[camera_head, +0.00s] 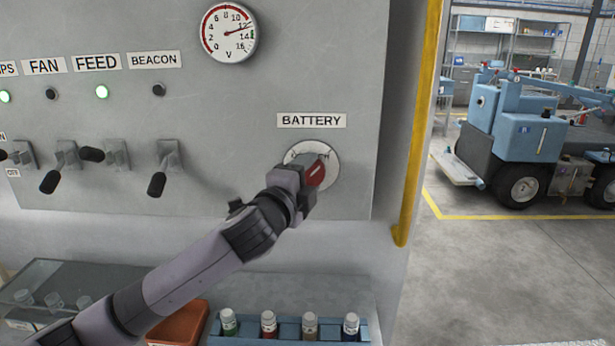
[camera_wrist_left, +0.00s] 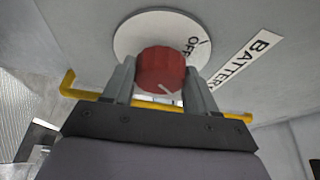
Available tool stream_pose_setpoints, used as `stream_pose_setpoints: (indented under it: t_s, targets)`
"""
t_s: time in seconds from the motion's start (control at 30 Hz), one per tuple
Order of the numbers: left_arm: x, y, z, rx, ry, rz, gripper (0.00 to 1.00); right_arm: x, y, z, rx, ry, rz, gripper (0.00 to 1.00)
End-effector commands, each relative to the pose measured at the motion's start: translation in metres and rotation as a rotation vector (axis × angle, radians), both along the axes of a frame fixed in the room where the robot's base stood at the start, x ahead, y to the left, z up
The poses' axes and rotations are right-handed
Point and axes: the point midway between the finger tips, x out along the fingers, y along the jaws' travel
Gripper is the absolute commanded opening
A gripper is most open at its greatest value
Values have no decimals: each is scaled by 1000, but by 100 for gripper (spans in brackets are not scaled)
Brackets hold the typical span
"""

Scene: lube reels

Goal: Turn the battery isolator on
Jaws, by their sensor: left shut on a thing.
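The battery isolator is a red knob (camera_head: 315,172) on a round white plate (camera_head: 327,157) below the BATTERY label (camera_head: 311,121). My left gripper (camera_head: 304,178) is at the knob, its fingers on either side. In the left wrist view the red knob (camera_wrist_left: 160,70) sits between the two fingers of the left gripper (camera_wrist_left: 160,80), which is shut on it. A white mark shows on the knob's lower right. The word OFF is readable on the plate (camera_wrist_left: 135,35); other plate markings are partly hidden. My right gripper is not in view.
Several switches with black handles (camera_head: 157,184) stick out at the panel's left. A round gauge (camera_head: 229,32) sits above. A yellow rail (camera_head: 416,130) runs down the panel's right edge. Below are a blue rack (camera_head: 265,340) of small bottles and an orange tray (camera_head: 180,325).

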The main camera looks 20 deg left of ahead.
Motion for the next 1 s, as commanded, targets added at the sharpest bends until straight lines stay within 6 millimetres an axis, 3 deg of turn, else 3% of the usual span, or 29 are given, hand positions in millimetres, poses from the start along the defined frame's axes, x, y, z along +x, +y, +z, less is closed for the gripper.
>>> stream_pose_setpoints:
  t_s: [0.73, 0.77, 0.8, 1.0]
  targets:
    - [0, 0, -1, 84, 26, 0, 27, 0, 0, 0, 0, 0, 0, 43]
    - [0, 0, -1, 84, 26, 0, 67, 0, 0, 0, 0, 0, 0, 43]
    - [0, 0, -1, 83, 25, 0, 80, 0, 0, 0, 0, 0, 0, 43]
    - [0, 0, 0, 81, 24, 0, 83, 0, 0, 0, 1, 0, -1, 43]
